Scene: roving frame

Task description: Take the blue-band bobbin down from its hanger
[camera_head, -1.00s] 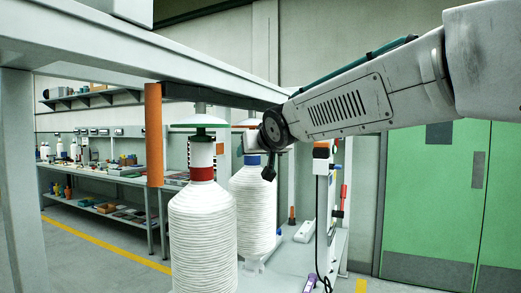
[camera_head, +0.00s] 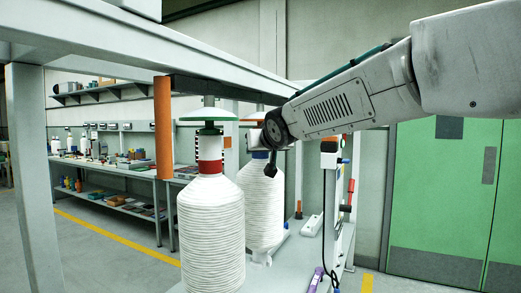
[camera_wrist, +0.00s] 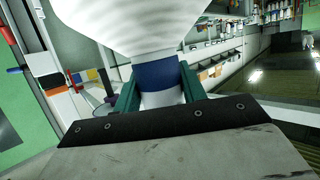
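The blue-band bobbin (camera_head: 261,205) is a white yarn cone hanging upright under the frame, behind and right of a red-band bobbin (camera_head: 211,225). Its blue band (camera_wrist: 160,75) is large in the wrist view, with the white yarn above it there. My gripper (camera_wrist: 158,88) has its green fingers on both sides of the bobbin's neck at the band. They look very close to it; I cannot tell whether they press on it. In the head view the fingers are hidden behind my arm and the bobbins. The top of the blue-band bobbin's hanger is mostly hidden too.
A grey overhead beam (camera_head: 190,45) and a post (camera_head: 32,170) frame the left side. An orange upright (camera_head: 164,127) stands beside the red-band bobbin, which hangs close to the blue-band one. A small stand (camera_head: 331,200) is right of the bobbins. Open floor lies left.

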